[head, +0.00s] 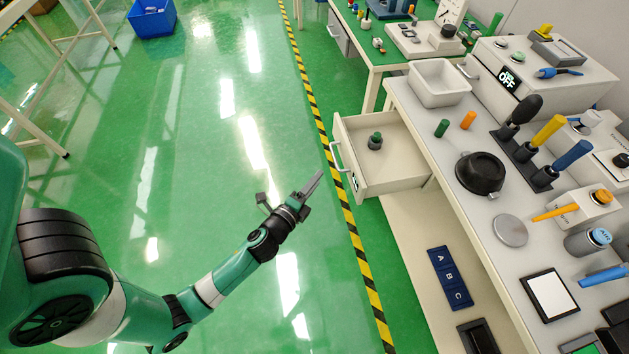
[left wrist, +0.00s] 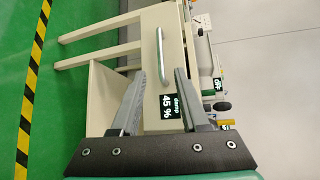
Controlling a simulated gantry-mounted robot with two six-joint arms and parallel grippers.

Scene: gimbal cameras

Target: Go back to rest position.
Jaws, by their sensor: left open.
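My left gripper (head: 312,184) is in the middle of the head view, over the green floor beside the open drawer (head: 388,180). It is open and empty, its fingers pointing up and right toward the drawer front. In the left wrist view my left gripper (left wrist: 153,100) has its two fingers apart, with the drawer front between and beyond them. The drawer's handle (left wrist: 160,56) and a black label reading 45 % (left wrist: 172,105) show there. The handle (head: 341,157) also shows in the head view, a little right of the fingertips, apart from them. My right gripper is not in view.
A green-and-black weight-like item (head: 375,141) stands in the drawer. The workbench (head: 450,150) at right carries a white bin (head: 439,82), a black bowl (head: 480,174), a silver disc (head: 510,230) and several tools. A blue crate (head: 152,18) is on the floor. The floor at left is largely clear.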

